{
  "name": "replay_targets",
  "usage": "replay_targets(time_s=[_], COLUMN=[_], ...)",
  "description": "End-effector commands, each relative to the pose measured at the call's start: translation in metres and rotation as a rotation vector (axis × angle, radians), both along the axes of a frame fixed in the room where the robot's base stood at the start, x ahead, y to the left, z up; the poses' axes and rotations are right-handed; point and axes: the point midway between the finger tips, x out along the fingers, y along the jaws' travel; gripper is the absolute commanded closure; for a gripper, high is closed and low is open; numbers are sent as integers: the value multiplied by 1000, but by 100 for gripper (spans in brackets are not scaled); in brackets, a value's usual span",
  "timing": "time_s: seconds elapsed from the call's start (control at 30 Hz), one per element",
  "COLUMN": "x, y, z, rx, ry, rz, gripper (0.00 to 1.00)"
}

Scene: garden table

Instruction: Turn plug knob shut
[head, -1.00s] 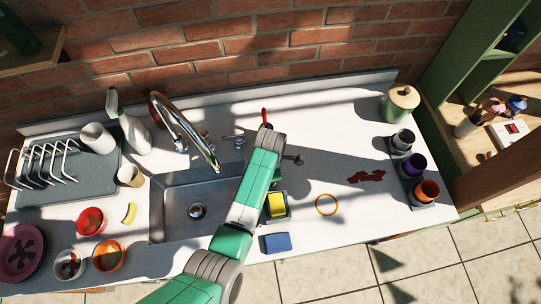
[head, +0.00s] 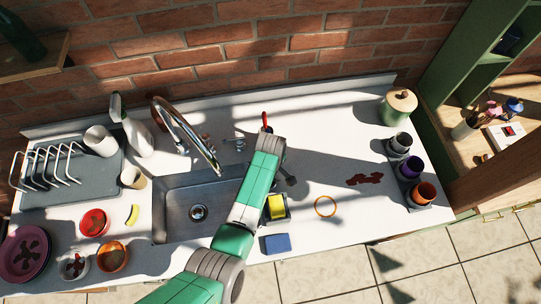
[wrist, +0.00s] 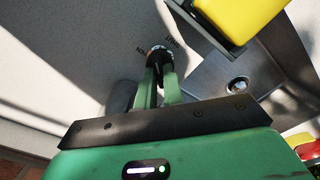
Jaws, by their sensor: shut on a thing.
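The plug knob (wrist: 158,50) is a small round dark knob with a pale part, set in the white counter. Printed words stand on both sides of it, upside down in the wrist view and hard to read. My gripper (wrist: 160,72) is shut on the knob, its two green fingers around it; they hide part of it, and I cannot tell which word it points to. In the head view my arm hides the knob and fingers. The sink (head: 180,222) has a round drain (head: 198,212), also visible in the wrist view (wrist: 238,84).
A yellow sponge (head: 276,206) in a dark holder stands close to my arm, right of the sink. The tap (head: 185,130) arches over the sink.

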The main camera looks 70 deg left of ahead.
Motion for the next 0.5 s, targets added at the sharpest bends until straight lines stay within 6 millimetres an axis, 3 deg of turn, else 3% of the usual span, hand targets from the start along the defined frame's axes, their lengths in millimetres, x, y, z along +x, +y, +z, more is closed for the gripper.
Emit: replay_targets(time_s=[0.5], x=[0], y=[0], z=[1], rx=[0], ry=[0], rz=[-483], gripper=[100])
